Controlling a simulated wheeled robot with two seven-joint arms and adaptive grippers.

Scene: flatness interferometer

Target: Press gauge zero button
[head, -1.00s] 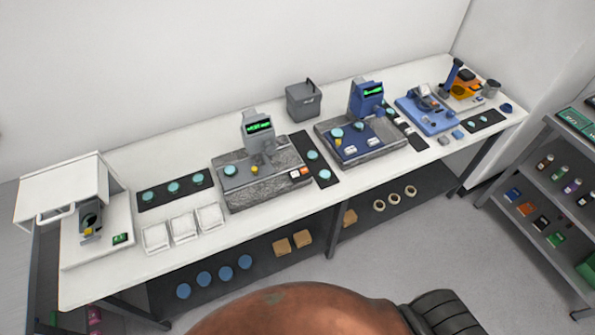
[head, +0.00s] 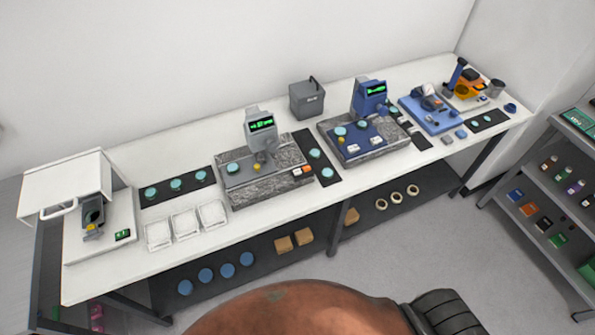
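Two gauge stations stand on the white bench. The grey gauge (head: 260,124) has a lit green display and stands on a speckled stone base (head: 265,185). An orange and a white button (head: 302,171) sit at the front right of that base. The blue gauge (head: 370,95) also has a green display, on a second stone base (head: 362,151) with two small white blocks or buttons (head: 364,144) on its front. I cannot read which button is the zero button. Neither of my grippers shows in the head view.
A white hooded instrument (head: 75,195) stands at the left end, with three white trays (head: 186,224) beside it. Dark mats with teal discs (head: 176,184), a grey box (head: 307,98) and blue and orange devices (head: 432,113) fill the bench. A shelf (head: 555,190) stands at right.

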